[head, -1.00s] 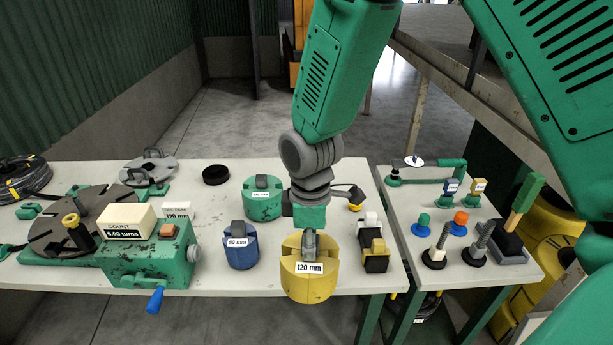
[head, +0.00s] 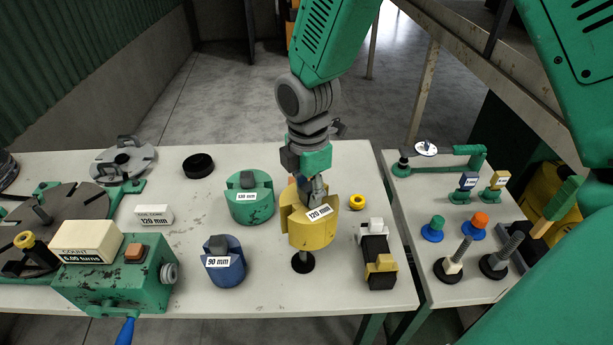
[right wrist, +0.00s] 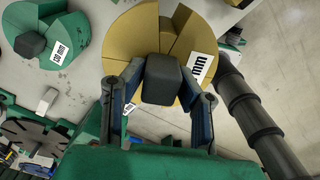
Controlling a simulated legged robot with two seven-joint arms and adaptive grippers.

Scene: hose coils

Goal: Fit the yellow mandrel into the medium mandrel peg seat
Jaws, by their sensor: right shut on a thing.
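The yellow mandrel (head: 312,234), labelled 120 mm, hangs slightly tilted from my right gripper (head: 313,188). The gripper is shut on the dark block handle on top of it. In the right wrist view the two fingers of the right gripper (right wrist: 163,98) flank this handle, and the yellow mandrel (right wrist: 140,38) spreads beyond it. Directly below the mandrel in the head view is a black round peg seat (head: 303,263) with a short stem. The mandrel hides the stem's top, so I cannot tell whether they touch. My left gripper is not in view.
A green mandrel (head: 249,205) stands behind left and a blue 90 mm mandrel (head: 224,268) front left. A black and yellow block (head: 378,262) and a small yellow ring (head: 357,202) are to the right. The green winder (head: 118,285) fills the left.

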